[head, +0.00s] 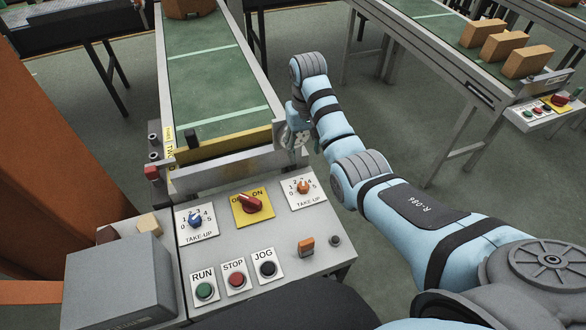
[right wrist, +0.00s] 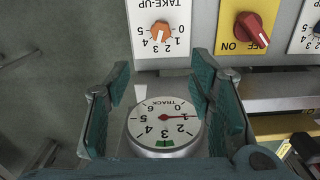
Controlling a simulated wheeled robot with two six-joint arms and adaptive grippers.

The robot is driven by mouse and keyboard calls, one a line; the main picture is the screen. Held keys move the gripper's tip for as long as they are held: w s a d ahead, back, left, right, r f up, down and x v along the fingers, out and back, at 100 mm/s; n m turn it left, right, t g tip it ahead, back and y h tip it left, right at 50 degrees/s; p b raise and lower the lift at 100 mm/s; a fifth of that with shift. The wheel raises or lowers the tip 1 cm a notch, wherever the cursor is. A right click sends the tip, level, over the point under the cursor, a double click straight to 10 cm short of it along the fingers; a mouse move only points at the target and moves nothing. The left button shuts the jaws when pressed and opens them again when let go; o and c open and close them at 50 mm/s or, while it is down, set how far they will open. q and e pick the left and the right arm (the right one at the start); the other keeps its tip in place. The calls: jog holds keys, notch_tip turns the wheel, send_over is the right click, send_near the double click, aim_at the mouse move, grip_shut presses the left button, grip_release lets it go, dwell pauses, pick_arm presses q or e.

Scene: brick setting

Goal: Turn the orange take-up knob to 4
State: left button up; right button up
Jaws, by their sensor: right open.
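The orange take-up knob (head: 303,186) sits on a white 0-to-5 plate at the right of the control panel. In the right wrist view the orange knob (right wrist: 160,33) is beyond the fingertips, with its scale upside down; I cannot tell its exact setting. My right gripper (head: 293,137) is past the panel's far right, beside the conveyor end, and partly hidden by its own arm. In the right wrist view the right gripper (right wrist: 162,78) is open with no knob between its teal fingers. A round TRACK gauge (right wrist: 163,127) shows between them. My left gripper is out of view.
The panel also has a blue take-up knob (head: 195,220), a red ON switch (head: 251,203), RUN, STOP and JOG buttons (head: 235,280) and an orange rocker (head: 306,246). A grey box (head: 115,280) stands at left. The green conveyor (head: 210,85) lies behind the panel.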

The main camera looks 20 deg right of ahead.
jog(key=b, duration=0.2)
send_over(303, 183)
jog(key=s, duration=0.1)
notch_tip(303, 183, down, 9)
jog(key=shift+a+r, duration=0.15)
jog(key=f, duration=0.1)
jog(key=f+b, duration=0.1)
jog(key=f, duration=0.1)
jog(key=w+f+b, duration=0.1)
jog(key=f, duration=0.1)
jog(key=shift+f, duration=0.2)
jog(key=shift+s+r, duration=0.2)
jog(key=shift+s, duration=0.05)
jog(key=shift+c, duration=1)
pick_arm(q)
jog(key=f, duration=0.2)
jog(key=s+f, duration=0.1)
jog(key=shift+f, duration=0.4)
pick_arm(e)
jog(key=c, duration=1)
